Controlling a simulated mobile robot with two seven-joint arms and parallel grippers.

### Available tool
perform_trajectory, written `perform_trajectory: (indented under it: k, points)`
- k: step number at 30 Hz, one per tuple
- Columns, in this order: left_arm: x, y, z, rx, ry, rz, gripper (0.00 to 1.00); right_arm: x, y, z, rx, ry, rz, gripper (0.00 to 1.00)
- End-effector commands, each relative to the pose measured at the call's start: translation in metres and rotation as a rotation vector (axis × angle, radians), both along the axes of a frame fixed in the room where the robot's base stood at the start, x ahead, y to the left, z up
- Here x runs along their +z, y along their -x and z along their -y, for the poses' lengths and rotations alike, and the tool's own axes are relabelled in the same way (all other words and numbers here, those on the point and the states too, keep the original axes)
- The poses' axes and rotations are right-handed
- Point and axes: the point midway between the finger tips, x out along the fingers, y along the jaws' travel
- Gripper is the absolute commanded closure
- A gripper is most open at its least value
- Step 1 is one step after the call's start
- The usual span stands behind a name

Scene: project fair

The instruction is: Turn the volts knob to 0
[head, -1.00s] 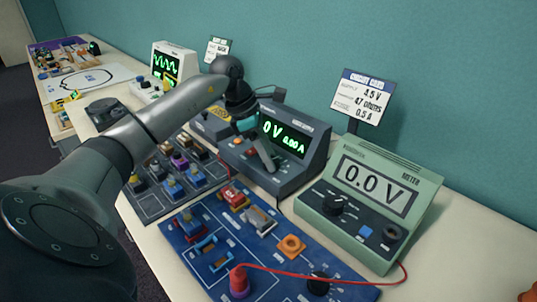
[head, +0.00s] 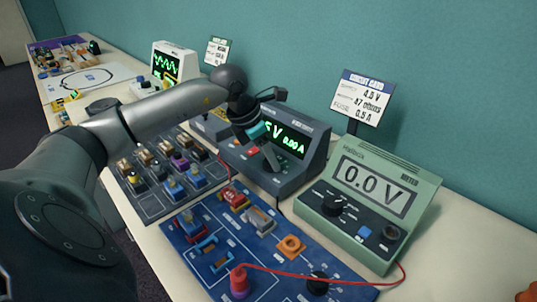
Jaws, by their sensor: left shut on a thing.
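The power supply (head: 312,160) is a dark grey box with a green lit display (head: 290,138). The display reads a volts figure ending in 5 V, its left part hidden behind my wrist, and 0.00 A. My left gripper (head: 270,158) reaches down to the front panel of the supply, at the spot of the volts knob. It is shut on the knob, which is mostly hidden by the fingers, so its pointer cannot be read. My right gripper is not in view.
A green meter (head: 375,195) reading 0.0 V stands to the right. A blue circuit board (head: 215,285) with a red wire (head: 330,277) lies in front. A tray of parts (head: 150,210) is left of it. A circuit card sign (head: 362,98) stands behind.

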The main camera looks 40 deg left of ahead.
Motion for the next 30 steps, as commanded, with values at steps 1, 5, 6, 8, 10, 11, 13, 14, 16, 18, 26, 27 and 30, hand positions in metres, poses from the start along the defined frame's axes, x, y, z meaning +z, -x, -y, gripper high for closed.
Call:
perform_trajectory:
  k: [1, 5, 6, 8, 10, 11, 13, 14, 16, 18, 26, 27, 30]
  points:
    - [0.0011, 0.0003, 0.0003, 0.041, -0.003, 0.002, 1.0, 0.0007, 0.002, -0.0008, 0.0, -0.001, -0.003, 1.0]
    - [0.001, 0.0002, 0.0013, 0.164, -0.002, 0.002, 1.0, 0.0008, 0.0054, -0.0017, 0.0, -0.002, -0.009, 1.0]
    - [0.0012, 0.0001, 0.0016, 0.202, -0.002, 0.003, 1.0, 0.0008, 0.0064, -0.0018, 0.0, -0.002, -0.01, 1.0]
    - [0.0009, 0.0001, 0.0019, 0.26, -0.002, 0.003, 1.0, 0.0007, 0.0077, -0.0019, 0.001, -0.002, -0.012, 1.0]
    - [0.0008, 0.0002, 0.0025, 0.326, -0.002, 0.002, 1.0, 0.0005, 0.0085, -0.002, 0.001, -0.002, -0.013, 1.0]
    - [0.0009, 0.0001, 0.0028, 0.354, -0.002, 0.003, 1.0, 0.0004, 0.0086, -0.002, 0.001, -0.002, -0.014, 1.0]
    - [0.0009, -0.0003, 0.0033, 0.421, 0.001, 0.003, 1.0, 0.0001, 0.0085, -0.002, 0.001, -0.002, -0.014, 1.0]
    - [0.0007, -0.0001, 0.0036, 0.45, -0.001, 0.003, 1.0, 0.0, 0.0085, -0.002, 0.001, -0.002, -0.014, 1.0]
    - [0.0009, -0.0003, 0.0041, 0.517, 0.0, 0.003, 1.0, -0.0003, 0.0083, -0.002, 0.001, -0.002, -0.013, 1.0]
    - [0.0011, -0.0006, 0.0043, 0.583, 0.0, 0.003, 1.0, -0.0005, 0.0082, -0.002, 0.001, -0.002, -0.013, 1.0]
    - [0.0011, -0.0011, 0.0056, 0.812, 0.001, 0.002, 1.0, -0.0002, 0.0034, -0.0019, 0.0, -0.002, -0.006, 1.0]
    - [0.0012, -0.0011, 0.0058, 0.843, 0.002, 0.002, 1.0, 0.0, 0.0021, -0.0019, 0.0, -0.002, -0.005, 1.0]
    - [0.001, -0.0012, 0.0059, 0.913, 0.002, 0.002, 1.0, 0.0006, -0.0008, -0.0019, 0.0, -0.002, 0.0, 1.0]
